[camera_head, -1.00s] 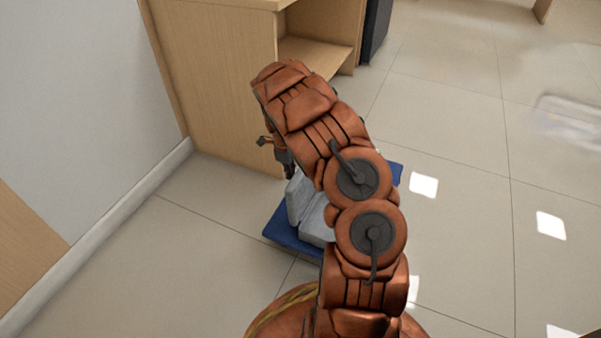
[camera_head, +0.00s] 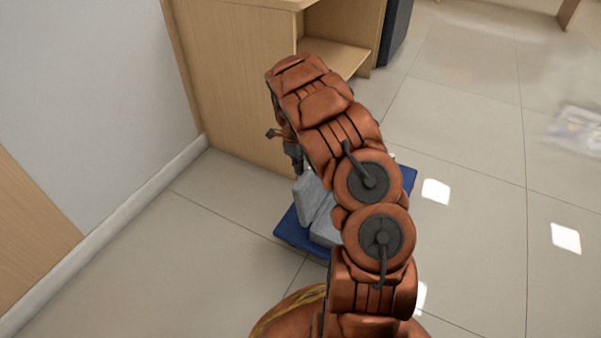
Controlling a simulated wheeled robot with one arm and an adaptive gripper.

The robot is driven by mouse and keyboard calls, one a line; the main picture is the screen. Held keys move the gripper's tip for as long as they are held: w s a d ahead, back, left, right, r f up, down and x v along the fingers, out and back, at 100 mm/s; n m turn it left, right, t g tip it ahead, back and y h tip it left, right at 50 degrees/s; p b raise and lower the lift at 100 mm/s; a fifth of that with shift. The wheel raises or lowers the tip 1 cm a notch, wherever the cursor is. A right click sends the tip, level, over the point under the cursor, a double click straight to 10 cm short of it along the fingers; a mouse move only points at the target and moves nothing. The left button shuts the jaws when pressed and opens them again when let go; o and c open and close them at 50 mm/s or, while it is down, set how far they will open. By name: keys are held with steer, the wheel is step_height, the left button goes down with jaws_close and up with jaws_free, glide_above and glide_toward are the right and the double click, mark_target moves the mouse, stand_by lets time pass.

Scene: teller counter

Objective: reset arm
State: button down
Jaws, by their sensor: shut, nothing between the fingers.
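My arm rises from the bottom of the view and bends over to the upper left. My gripper (camera_head: 299,172) hangs below the far end of the arm and is partly hidden behind it. It points down, shut and empty, just above or beside the grey blocks (camera_head: 312,200); I cannot tell whether it touches them. The grey blocks sit on a blue flat base (camera_head: 291,235) on the floor, and my arm hides much of both.
A wooden counter (camera_head: 235,80) with an open shelf stands behind the arm. A dark box (camera_head: 396,30) is beside it. A grey wall (camera_head: 90,90) is at left. Tiled floor (camera_head: 470,120) is clear at right, with a blurred clear object (camera_head: 578,130) at the far right.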

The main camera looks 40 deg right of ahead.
steer(key=s+a+r+n+p, duration=0.25)
steer(key=r+p, duration=0.35)
steer(key=r, duration=0.7)
steer(key=s+a+r+n+p, duration=0.25)
steer(key=r+p, duration=0.35)
steer(key=r, duration=0.7)
steer(key=s+a+r+n+p, duration=0.4)
steer(key=s+r+p, duration=0.1)
steer(key=r, duration=0.4)
steer(key=s+a+r+n+p, duration=0.4)
steer(key=r+p, duration=0.2)
steer(key=r, duration=0.4)
steer(key=s+a+r+n+p, duration=0.6)
steer(key=s+r+n+p, duration=0.3)
steer(key=s+r, duration=0.1)
steer(key=s+a+r+n+p, duration=0.6)
steer(key=s+r+n+p, duration=0.2)
steer(key=s, duration=0.5)
step_height(320, 180, up, 2)
steer(key=shift+s+a+r+n+g+y+p, duration=0.15)
steer(key=shift+a+r+n+g+y+p, duration=0.2)
steer(key=shift+p, duration=0.4)
steer(key=shift+a+f, duration=0.1)
steer(key=shift+a, duration=0.05)
